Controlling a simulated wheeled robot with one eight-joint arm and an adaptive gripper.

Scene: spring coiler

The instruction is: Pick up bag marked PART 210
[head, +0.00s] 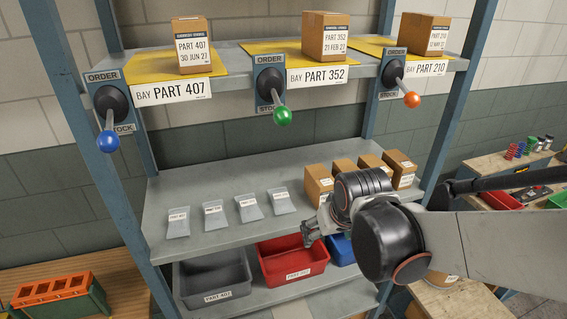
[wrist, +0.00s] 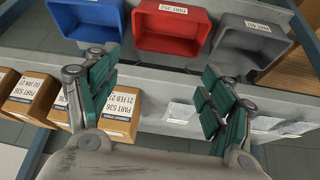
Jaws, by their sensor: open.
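Several small grey bags with white labels lie in a row on the middle shelf. The leftmost bag (head: 177,222) seems to read PART 407. The other bags, a second (head: 214,220), a third (head: 248,207) and a fourth (head: 281,201), have labels too small to read surely, so I cannot tell which is PART 210. My gripper (head: 309,235) is open and empty by the shelf's front edge, right of the bags. In the wrist view my gripper (wrist: 153,78) has its fingers spread, with bags (wrist: 181,111) partly hidden behind the right finger.
Several cardboard boxes (head: 318,184) stand right of the bags, close to my arm. Below are a grey bin (head: 213,279), a red bin (head: 292,262) and a blue bin (head: 341,248). The upper shelf holds boxes, including one at bay PART 210 (head: 424,34), and order/stock levers (head: 411,99).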

